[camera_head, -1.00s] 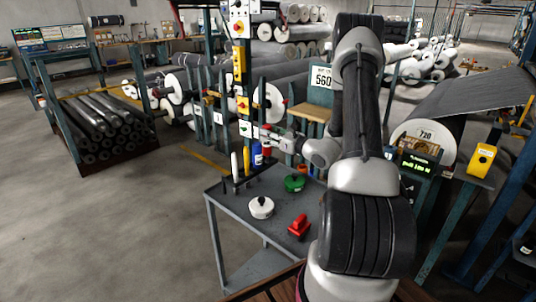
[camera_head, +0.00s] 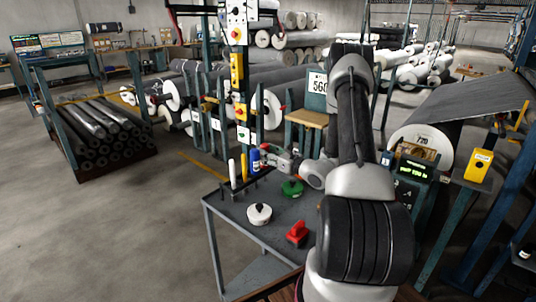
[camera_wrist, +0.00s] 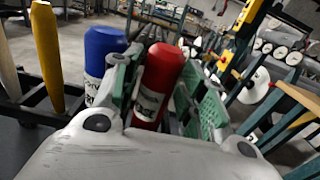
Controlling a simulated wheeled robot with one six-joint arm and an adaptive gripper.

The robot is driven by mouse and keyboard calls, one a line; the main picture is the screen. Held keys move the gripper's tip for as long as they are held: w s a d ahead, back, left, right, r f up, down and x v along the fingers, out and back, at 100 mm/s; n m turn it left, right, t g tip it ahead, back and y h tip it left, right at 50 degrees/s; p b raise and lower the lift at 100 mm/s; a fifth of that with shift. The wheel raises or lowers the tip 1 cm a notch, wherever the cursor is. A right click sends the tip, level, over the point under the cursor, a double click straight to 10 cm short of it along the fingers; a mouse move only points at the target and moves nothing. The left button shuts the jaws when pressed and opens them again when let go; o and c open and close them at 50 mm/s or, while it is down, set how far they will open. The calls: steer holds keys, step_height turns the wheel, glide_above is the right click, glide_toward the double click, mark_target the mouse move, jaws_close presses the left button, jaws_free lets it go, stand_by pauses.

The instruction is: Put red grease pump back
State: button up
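The red grease pump (camera_wrist: 160,84) stands between the green-padded fingers of my gripper (camera_wrist: 162,92) in the wrist view. The fingers appear closed around it; its lower end is hidden by the gripper body. In the head view my gripper (camera_head: 270,157) is at the rack on the table's far edge, right beside the blue grease pump (camera_head: 255,160). The blue pump also shows just left of the fingers in the wrist view (camera_wrist: 101,65). A yellow pump (camera_head: 244,166) and a white one (camera_head: 232,171) stand upright further left in the row.
The grey table (camera_head: 235,230) carries a white round pot (camera_head: 259,215), a green round pot (camera_head: 292,189) and a red handled object (camera_head: 297,233). Blue-green posts and a control panel (camera_head: 236,25) rise behind the rack. Floor left of the table is clear.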

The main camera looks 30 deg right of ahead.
steer(key=shift+r, duration=0.15)
steer(key=v, duration=1.1)
steer(key=shift+s+r, duration=0.1)
steer(key=shift+s, duration=0.2)
steer(key=s+a+r+n+g+y, duration=0.3)
steer(key=s+a+r+n+g, duration=0.5)
steer(key=a, duration=0.3)
steer(key=s+a+r+n+g+y, duration=0.2)
steer(key=s+a+r+n+g, duration=0.45)
steer(key=a+n, duration=0.35)
steer(key=s+r+n+g+h, duration=0.25)
steer(key=s+n+h, duration=0.35)
steer(key=s, duration=0.4)
steer(key=s+d+r+n+t+h, duration=0.3)
steer(key=d+r+n+t+h, duration=0.1)
steer(key=d+r+n+h, duration=0.1)
steer(key=d+r+n, duration=0.1)
steer(key=d+n, duration=0.1)
steer(key=n, duration=0.1)
steer(key=shift+s+d+r, duration=0.2)
steer(key=shift+s+r, duration=0.05)
steer(key=shift+r, duration=0.1)
